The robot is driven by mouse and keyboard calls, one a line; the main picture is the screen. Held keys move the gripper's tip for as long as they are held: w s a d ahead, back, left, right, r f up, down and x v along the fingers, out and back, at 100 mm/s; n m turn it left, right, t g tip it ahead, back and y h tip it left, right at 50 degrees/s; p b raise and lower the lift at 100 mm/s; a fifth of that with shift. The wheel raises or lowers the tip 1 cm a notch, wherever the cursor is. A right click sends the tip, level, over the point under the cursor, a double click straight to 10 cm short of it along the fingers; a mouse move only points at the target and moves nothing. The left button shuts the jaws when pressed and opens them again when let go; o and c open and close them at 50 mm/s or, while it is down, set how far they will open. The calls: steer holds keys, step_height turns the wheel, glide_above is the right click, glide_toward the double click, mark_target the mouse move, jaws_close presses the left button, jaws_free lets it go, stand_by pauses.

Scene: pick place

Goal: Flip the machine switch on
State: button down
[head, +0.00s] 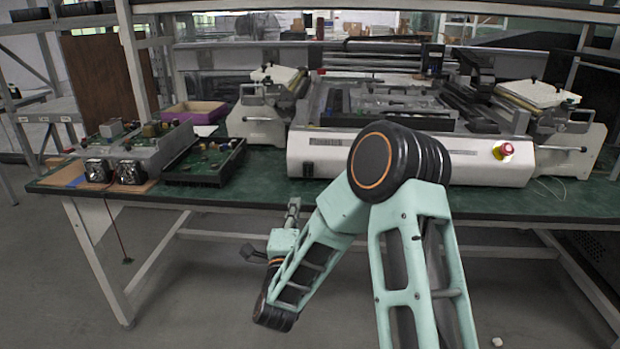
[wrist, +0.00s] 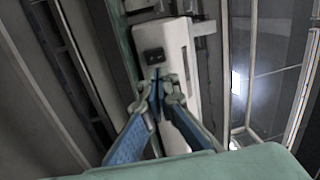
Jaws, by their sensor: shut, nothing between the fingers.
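The machine (head: 465,165) is a long white-fronted unit on the green table. In the wrist view, its pale panel (wrist: 178,50) carries a small black switch (wrist: 154,57). The switch's on or off position is too small to tell. My gripper (wrist: 158,76) has blue-grey fingers, shut and empty, with the tips just below the switch in the picture; I cannot tell whether they touch it. In the head view, my gripper (head: 294,206) is below the left end of the machine's front, near the table edge.
A red emergency button (head: 504,150) sits at the right of the machine's front. Circuit boards in a dark tray (head: 207,164) and a metal unit with two round fans (head: 112,171) stand at the table's left. A purple box (head: 195,112) is behind them. The floor in front is mostly clear.

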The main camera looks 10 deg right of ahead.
mark_target(305, 167)
steer(key=shift+s+d+m, duration=0.2)
steer(key=shift+d+m, duration=0.1)
steer(key=shift+m, duration=0.1)
steer(key=b+x, duration=0.2)
steer(key=x, duration=1.1)
steer(key=shift+w+d+r+b, duration=0.15)
steer(key=shift+w+b, duration=0.2)
steer(key=shift+w, duration=0.1)
steer(key=shift+r, duration=0.1)
steer(key=p, duration=0.1)
steer(key=r+g+p, duration=0.1)
steer(key=p, duration=0.1)
steer(key=shift+w+d+r, duration=0.1)
steer(key=shift+w+d, duration=0.05)
steer(key=shift+w, duration=0.2)
steer(key=shift+f+b, duration=0.4)
steer(key=shift+f, duration=0.1)
steer(key=shift+s, duration=0.15)
